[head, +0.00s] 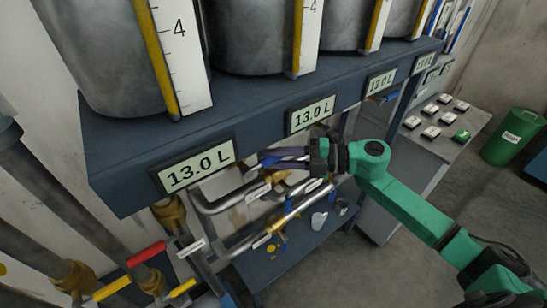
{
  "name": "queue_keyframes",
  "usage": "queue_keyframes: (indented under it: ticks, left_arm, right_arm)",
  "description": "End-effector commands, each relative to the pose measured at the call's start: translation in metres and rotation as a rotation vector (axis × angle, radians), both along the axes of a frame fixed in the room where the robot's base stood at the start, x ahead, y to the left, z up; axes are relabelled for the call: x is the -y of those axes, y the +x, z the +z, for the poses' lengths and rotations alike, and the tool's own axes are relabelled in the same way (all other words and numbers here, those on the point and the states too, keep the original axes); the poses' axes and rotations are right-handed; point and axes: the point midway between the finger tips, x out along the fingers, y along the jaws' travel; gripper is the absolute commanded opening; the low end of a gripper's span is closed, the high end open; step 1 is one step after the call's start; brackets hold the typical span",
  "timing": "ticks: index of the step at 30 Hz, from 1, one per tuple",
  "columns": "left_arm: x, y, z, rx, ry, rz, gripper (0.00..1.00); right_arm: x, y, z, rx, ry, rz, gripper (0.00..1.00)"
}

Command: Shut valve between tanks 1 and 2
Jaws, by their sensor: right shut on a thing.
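Several grey metal tanks stand in a row on a dark blue shelf; the leftmost (110,60) and its neighbour (250,35) are nearest. My right gripper (268,159) reaches in from the right under the shelf's front edge, below the second display. Its fingers point left, above the pipes, and are shut on what seems to be a valve handle. The fingers and the shelf hide most of that handle, so its angle cannot be told. Small white labels (258,192) mark the pipes, too small to read. My left gripper is out of view.
Displays (195,165) on the shelf front read 13.0 L. A red handle (146,253) and yellow handles (112,289) sit on pipes at lower left. A grey button panel (435,130) and a green bin (512,138) stand at right.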

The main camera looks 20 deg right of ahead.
Motion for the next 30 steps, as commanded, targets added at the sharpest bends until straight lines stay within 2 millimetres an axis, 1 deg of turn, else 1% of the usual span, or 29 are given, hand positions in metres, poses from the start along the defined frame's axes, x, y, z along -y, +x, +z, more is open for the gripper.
queue_keyframes:
  ticks: [5, 11, 21, 30]
  left_arm:
    - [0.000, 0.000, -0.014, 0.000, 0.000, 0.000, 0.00]
    - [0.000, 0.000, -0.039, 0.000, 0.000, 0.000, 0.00]
    - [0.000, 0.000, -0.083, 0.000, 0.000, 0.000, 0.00]
    - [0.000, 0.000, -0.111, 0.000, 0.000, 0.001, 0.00]
  right_arm:
    - [0.000, 0.000, -0.009, -0.024, 0.056, 0.000, 0.00]
    - [-0.002, -0.001, -0.021, -0.072, 0.176, 0.001, 0.00]
    - [-0.009, -0.004, -0.042, -0.187, 0.467, 0.001, 0.00]
    - [-0.020, -0.008, -0.056, -0.294, 0.732, 0.001, 0.00]
